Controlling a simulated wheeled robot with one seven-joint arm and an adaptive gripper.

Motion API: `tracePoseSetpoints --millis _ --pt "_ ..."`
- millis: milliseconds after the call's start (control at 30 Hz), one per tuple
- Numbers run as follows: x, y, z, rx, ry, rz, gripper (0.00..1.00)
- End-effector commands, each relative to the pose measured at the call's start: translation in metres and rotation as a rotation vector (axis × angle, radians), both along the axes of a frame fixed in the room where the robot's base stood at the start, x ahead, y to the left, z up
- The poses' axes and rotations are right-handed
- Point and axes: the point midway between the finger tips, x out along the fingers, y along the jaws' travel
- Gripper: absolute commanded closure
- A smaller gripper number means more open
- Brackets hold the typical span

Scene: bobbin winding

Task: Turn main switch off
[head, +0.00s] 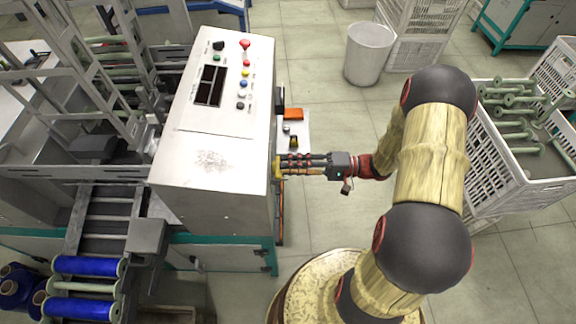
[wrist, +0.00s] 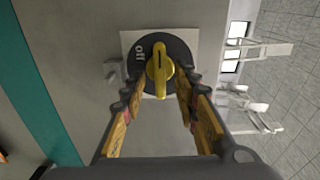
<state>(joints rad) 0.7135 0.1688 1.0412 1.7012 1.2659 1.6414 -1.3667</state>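The main switch is a yellow knob (wrist: 160,66) on a black round dial (wrist: 178,48) with a pale square plate, on the side of the grey control cabinet (head: 213,165). In the wrist view the knob's long axis runs up and down the picture, and the word "off" is on the dial to its left. My gripper (head: 283,165) is at the cabinet's right side in the head view. In the wrist view its two fingers are apart, one on each side of the knob's lower end, with visible gaps. The head view does not show the knob clearly.
The cabinet top has coloured buttons (head: 243,73) and a red knob (head: 245,44). A small white bracket (wrist: 112,70) is left of the dial. A white bin (head: 367,54) and a crate of green bobbins (head: 512,178) stand right of the cabinet, with open floor between.

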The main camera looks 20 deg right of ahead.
Motion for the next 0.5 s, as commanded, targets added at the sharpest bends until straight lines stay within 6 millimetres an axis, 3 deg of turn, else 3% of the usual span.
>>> tracePoseSetpoints --millis 500 --pt "-0.037 -0.087 -0.001 0.000 0.001 -0.004 0.70"
